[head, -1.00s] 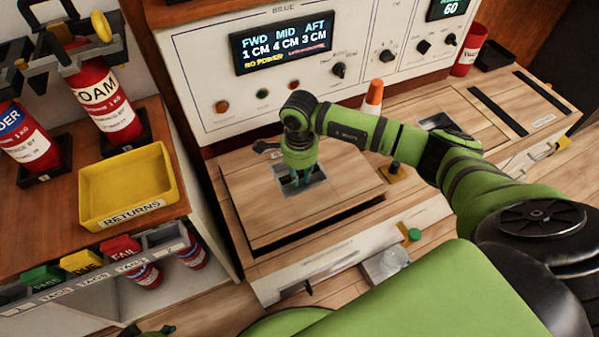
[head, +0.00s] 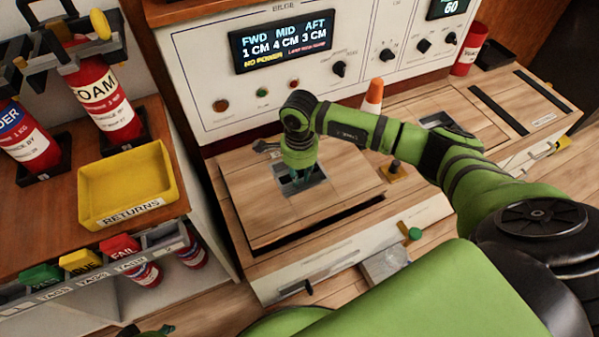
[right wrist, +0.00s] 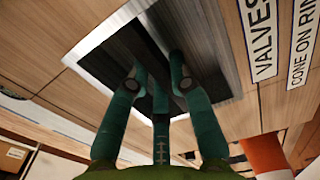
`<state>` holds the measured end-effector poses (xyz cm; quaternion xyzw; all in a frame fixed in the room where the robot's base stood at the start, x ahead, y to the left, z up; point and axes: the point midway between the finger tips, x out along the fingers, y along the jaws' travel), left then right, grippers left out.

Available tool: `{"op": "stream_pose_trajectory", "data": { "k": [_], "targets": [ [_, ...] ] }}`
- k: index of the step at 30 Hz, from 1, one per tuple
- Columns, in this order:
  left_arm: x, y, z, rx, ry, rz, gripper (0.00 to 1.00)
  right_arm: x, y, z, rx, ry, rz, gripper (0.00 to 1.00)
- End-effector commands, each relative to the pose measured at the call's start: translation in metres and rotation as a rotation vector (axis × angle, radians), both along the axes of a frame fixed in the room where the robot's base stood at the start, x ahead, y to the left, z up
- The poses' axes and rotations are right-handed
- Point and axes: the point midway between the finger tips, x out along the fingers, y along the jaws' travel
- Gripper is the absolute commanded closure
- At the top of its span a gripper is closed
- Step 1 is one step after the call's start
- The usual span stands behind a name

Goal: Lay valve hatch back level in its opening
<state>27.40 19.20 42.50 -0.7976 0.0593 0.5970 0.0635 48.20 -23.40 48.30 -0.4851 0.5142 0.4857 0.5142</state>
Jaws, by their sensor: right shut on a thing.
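The valve hatch (head: 245,205) is a square wooden panel with a metal-lined recess (head: 318,176) in its middle. It lies over the bench top (head: 262,262) in front of the bilge panel. A dark gap shows under its front edge, so that edge stands a little proud of the bench. My right gripper (head: 300,182) points down into the recess and is shut on the hatch there. In the right wrist view its green fingers (right wrist: 160,90) reach into the dark recess; the grasped part is hidden. A green and dark piece at the bottom left edge may be my left gripper (head: 152,331), mostly cut off.
An orange and white cone (head: 373,95) stands behind my right arm. A brass-based knob (head: 394,172) sits right of the hatch, and a black-handled fitting (head: 268,147) behind it. A yellow returns tray (head: 127,180) and extinguishers (head: 100,90) stand left.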

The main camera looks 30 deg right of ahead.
Motion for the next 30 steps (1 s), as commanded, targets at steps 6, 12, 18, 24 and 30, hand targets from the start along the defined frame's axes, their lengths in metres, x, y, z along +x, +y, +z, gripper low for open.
{"op": "stream_pose_trajectory", "data": {
  "k": [6, 12, 18, 24, 30],
  "targets": [
    [0.000, 0.000, -0.006, 0.001, 0.000, 0.000, 0.54, 0.002, 0.000, -0.004, 0.003, -0.006, 0.000, 1.00],
    [0.000, 0.000, -0.011, 0.001, 0.000, 0.001, 0.54, 0.002, 0.000, -0.010, 0.003, -0.006, 0.000, 1.00],
    [0.000, 0.000, -0.016, 0.000, 0.000, 0.001, 0.54, 0.002, 0.000, -0.016, 0.003, -0.006, 0.000, 1.00],
    [0.000, 0.000, -0.020, 0.000, 0.000, 0.001, 0.54, 0.002, 0.000, -0.022, 0.002, -0.006, 0.000, 1.00],
    [0.000, 0.000, -0.025, 0.000, 0.000, 0.001, 0.54, 0.002, 0.000, -0.028, 0.002, -0.006, 0.000, 1.00]
  ]
}}
